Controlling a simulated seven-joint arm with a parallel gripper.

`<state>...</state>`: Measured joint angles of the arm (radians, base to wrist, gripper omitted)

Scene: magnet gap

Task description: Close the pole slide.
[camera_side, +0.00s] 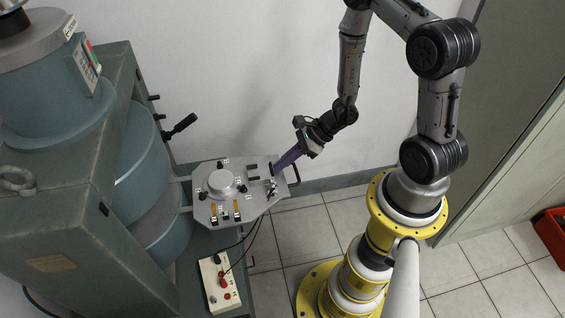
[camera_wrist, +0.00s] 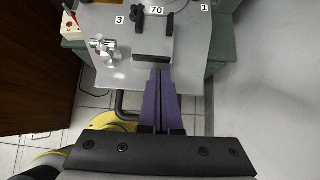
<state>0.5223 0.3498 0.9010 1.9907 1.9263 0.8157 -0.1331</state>
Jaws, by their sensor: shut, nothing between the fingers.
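The pole slide appears to be the small grey plate with black bars (camera_wrist: 153,38) on the grey instrument platform in the wrist view. In the side view it sits near the platform's right end (camera_side: 262,171). My gripper (camera_wrist: 160,72) has purple fingers, closed together and empty. The fingertips are at the slide's near black bar in the wrist view. I cannot tell if they touch it. In the side view my gripper (camera_side: 276,169) slants down to the platform's right end.
The platform (camera_side: 241,208) carries a round disc (camera_side: 222,182) and a small metal clamp (camera_wrist: 107,47) beside the slide. A large teal magnet (camera_side: 150,170) stands at left. A white box with cables (camera_side: 217,284) lies below. Tiled floor (camera_side: 300,235) is open at right.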

